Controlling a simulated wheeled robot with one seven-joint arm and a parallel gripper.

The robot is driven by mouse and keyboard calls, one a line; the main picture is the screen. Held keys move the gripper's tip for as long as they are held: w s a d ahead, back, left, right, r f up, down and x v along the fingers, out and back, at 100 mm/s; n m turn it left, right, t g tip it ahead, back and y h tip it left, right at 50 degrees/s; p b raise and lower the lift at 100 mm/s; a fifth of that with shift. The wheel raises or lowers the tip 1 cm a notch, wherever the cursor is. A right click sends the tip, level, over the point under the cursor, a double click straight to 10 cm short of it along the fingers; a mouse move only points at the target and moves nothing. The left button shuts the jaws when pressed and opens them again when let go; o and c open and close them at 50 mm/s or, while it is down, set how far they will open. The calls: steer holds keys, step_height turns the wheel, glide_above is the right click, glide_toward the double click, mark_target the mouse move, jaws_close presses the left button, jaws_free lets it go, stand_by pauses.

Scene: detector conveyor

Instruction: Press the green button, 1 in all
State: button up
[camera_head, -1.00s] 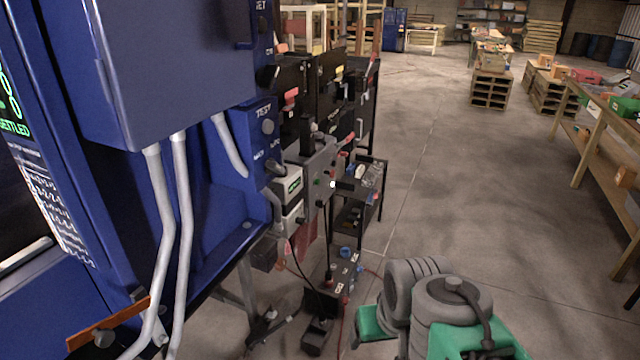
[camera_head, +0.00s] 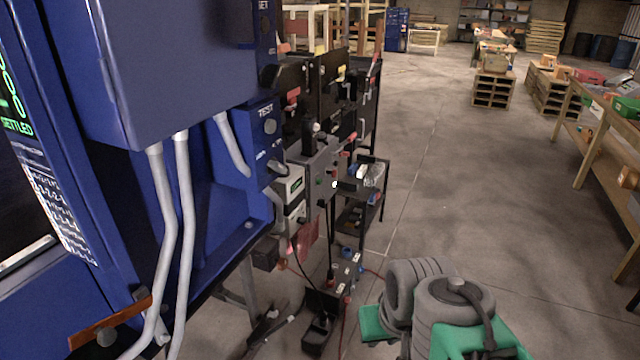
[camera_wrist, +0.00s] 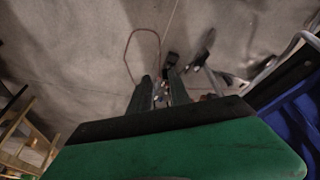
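A small green button (camera_head: 320,182) seems to sit on the front of a grey control box (camera_head: 318,160), among the dark panels right of the blue cabinet. It is only a few pixels wide, so its shape is unclear. My gripper (camera_wrist: 161,76) shows in the wrist view as two dark fingers with a narrow gap and nothing held between them. It points over the concrete floor, with a looped cable beyond. The button cannot be made out in the wrist view. In the head view my arm is at the lower right, apart from the panels, and the fingers are not discernible.
The big blue cabinet (camera_head: 190,60) with pale conduits fills the left side. A black shelf cart (camera_head: 372,205) stands beyond the panels. A black bin (camera_head: 321,315) and cables lie on the floor below. A wooden bench (camera_head: 590,150) is at the right; the aisle between is open floor.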

jaws_close()
stand_by(0.8)
